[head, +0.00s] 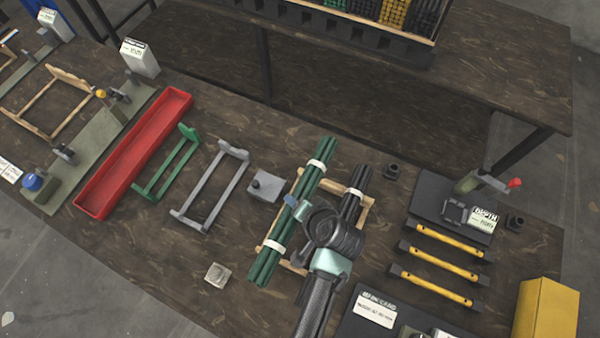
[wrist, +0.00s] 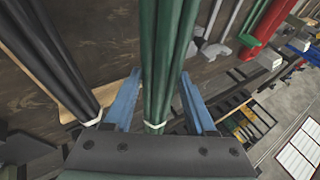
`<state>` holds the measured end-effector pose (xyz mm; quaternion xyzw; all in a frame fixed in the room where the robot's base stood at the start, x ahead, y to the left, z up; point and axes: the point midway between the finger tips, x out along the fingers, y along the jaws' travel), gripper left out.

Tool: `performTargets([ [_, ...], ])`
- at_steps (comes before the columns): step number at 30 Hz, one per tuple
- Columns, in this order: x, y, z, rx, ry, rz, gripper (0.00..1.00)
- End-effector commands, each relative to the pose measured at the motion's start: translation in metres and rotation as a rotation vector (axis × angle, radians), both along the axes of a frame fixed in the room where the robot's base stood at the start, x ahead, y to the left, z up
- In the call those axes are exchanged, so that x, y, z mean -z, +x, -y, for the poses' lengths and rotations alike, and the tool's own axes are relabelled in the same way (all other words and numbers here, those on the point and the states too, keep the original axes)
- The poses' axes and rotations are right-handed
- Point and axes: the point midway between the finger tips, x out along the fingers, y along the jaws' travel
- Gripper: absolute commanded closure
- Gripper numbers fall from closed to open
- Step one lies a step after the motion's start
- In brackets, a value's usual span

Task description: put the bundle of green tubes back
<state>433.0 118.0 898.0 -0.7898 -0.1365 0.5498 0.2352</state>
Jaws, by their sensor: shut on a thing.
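The bundle of green tubes (head: 305,187) has white bands near its ends and lies at a slant beside the black tube bundle (head: 350,202), over the left part of a wooden cradle (head: 368,201). My gripper (head: 292,205) is shut on it near its middle. In the wrist view the green tubes (wrist: 163,45) run between the blue fingers of my gripper (wrist: 158,88). I cannot tell whether the bundle touches the cradle. A green cradle (head: 167,170) and a grey cradle (head: 207,190) stand empty to the left.
A red tray (head: 135,155) lies left of the green cradle. A grey block (head: 265,185) stands between the grey cradle and the green tubes. Several yellow bars (head: 445,252) and a yellow box (head: 547,312) are at the right. A rack of tubes (head: 350,35) stands on the back table.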

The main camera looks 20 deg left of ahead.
Motion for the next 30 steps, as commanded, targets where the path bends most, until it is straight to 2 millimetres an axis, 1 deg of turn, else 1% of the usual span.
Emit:
performTargets([
  [3, 0.011, 0.002, 0.000, 0.001, 0.002, 0.006, 1.00],
  [8, 0.022, 0.002, 0.000, 0.000, 0.002, 0.006, 1.00],
  [12, 0.041, 0.002, 0.001, 0.001, 0.001, 0.004, 1.00],
  [16, 0.054, 0.002, 0.000, 0.000, 0.002, 0.006, 1.00],
  [19, 0.057, 0.003, 0.000, 0.001, 0.002, 0.008, 1.00],
  [26, 0.057, 0.003, 0.001, 0.001, 0.002, 0.008, 1.00],
  [30, 0.061, 0.003, 0.001, 0.001, 0.002, 0.008, 1.00],
])
